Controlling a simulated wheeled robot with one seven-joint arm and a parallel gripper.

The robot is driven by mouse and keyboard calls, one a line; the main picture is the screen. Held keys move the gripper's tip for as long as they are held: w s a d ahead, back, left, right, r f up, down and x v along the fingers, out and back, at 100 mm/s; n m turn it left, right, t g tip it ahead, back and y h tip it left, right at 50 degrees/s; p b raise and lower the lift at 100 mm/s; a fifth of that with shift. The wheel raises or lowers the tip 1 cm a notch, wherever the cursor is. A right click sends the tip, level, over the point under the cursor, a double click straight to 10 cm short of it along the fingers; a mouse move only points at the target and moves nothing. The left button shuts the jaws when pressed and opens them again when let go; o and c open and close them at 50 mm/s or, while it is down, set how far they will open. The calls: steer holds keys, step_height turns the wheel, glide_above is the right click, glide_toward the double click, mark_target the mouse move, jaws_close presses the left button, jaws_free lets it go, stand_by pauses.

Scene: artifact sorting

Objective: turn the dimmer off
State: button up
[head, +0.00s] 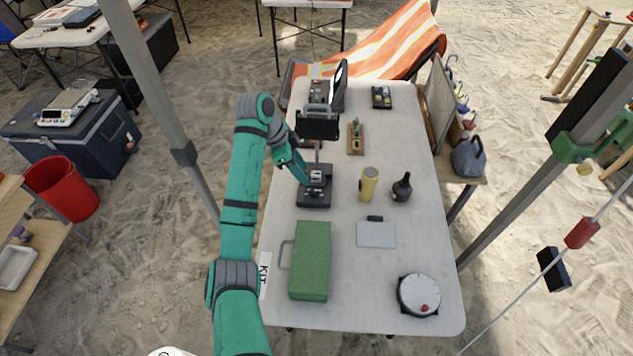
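A black device (315,197) with a wide base, an upright post and a dark screen-like head (318,125) stands left of the middle of the white table. My teal arm reaches in from the bottom left, and my gripper (303,179) is at the left side of this device, close above its base. I cannot tell whether it touches the device or whether its fingers are apart. No part is clearly recognisable as the dimmer; a small light-coloured part (316,175) shows on the device beside my gripper, too small to make out.
The table (385,270) holds a green case (310,260) near my arm, a yellow cylinder (368,184), a dark flask (401,188), a grey pad (376,235) and a round white device (418,295) with a red knob. A canopy pole (165,110) stands left of my arm.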

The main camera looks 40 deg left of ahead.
mark_target(314, 190)
steer(key=x, duration=0.5)
steer(key=s+x, duration=0.1)
steer(key=x, duration=0.1)
steer(key=shift+f, duration=0.45)
steer(key=shift+w+d+f, duration=0.2)
steer(key=shift+w+f, duration=0.15)
steer(key=shift+f, duration=0.1)
jaws_close()
